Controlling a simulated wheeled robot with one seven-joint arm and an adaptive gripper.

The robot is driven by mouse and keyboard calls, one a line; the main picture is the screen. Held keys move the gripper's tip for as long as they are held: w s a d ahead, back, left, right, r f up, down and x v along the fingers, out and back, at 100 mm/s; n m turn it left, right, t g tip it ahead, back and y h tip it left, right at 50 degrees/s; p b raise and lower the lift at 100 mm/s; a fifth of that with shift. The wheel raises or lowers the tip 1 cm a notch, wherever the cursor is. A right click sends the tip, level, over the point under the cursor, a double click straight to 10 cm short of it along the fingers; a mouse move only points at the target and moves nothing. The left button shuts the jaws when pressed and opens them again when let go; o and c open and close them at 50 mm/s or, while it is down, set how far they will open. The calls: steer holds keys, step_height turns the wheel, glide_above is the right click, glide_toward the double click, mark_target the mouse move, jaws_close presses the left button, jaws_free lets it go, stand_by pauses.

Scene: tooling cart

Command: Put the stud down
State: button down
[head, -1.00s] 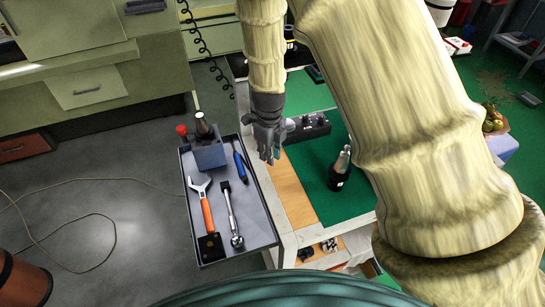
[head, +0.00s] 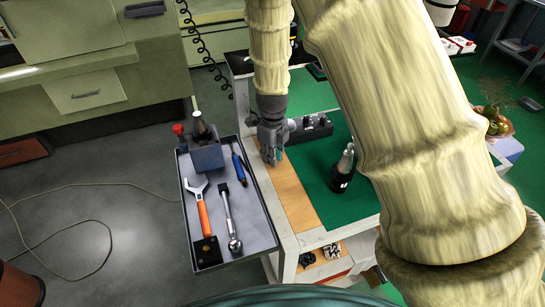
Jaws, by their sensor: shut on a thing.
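My gripper (head: 272,158) points down over the wooden strip (head: 297,203) along the left side of the green-topped cart. Its fingers are closed together on the stud. The stud is too small and too covered by the fingers to make out. I cannot tell whether it touches the wood.
A grey tray (head: 257,246) left of the strip holds an orange-handled wrench (head: 203,213), a ratchet (head: 230,215), a blue-handled tool (head: 239,170) and a block with a tool holder (head: 206,158). A black-based tool holder (head: 342,172) stands on the green mat (head: 345,207). A dark block (head: 312,128) is behind the gripper.

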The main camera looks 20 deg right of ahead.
steer(key=shift+f, duration=0.15)
steer(key=c, duration=1.4)
jaws_free()
steer(key=shift+o, duration=0.2)
step_height(320, 180, up, 12)
steer(key=p, duration=1)
steer(key=shift+r+p, duration=0.2)
steer(key=shift+p, duration=0.15)
